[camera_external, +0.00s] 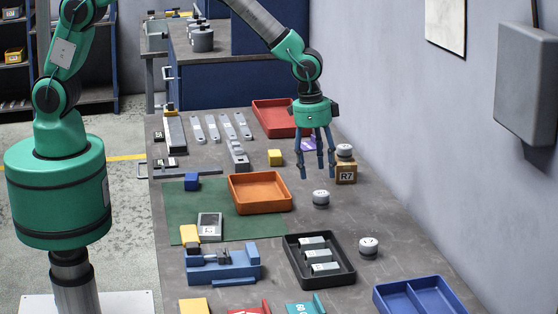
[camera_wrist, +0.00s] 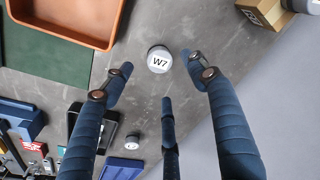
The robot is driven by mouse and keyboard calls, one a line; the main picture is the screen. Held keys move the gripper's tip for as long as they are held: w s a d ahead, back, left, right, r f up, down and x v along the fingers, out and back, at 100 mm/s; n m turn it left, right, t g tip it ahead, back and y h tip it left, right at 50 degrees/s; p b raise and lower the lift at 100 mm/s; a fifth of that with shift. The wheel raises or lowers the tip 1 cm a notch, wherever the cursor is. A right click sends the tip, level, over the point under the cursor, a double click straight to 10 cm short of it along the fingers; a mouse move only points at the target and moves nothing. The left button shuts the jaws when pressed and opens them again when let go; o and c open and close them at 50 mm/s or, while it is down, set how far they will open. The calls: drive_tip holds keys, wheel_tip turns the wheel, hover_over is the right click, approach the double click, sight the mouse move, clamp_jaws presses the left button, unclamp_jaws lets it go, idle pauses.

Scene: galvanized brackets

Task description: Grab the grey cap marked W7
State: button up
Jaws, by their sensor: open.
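The grey cap marked W7 (camera_wrist: 159,60) is a short round cap with a white top. It stands upright on the bare grey table, and in the external view the cap (camera_external: 321,198) is just below my fingertips. My gripper (camera_external: 318,174) points down with its three blue fingers spread and empty. In the wrist view my gripper (camera_wrist: 160,76) has its fingertips around the cap's outline. The fingers look above the cap and not touching it. The W7 label is readable only in the wrist view.
A similar cap sits on the brown R7 box (camera_external: 346,175), close to my fingers. Another cap (camera_external: 368,247) stands nearer the front. An orange tray (camera_external: 259,207) is left, a black tray (camera_external: 345,278) in front, a red tray (camera_external: 270,119) behind. The right wall is near.

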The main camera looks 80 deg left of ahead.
sight(321, 193)
drive_tip(key=shift+w+d+f, duration=0.1)
drive_tip(key=shift+w+f, duration=0.1)
drive_tip(key=shift+f, duration=1.4)
drive_tip(key=shift+w+d+f+b, duration=0.15)
drive_tip(key=shift+f+b, duration=0.2)
drive_tip(key=shift+f, duration=0.95)
drive_tip(key=shift+w+f+b, duration=0.15)
drive_tip(key=shift+f+b, duration=0.15)
drive_tip(key=shift+f, duration=1)
drive_tip(key=c, duration=1.3)
drive_tip(key=shift+r, duration=0.1)
drive_tip(key=shift+r+p, duration=0.7)
drive_tip(key=shift+r, duration=4.25)
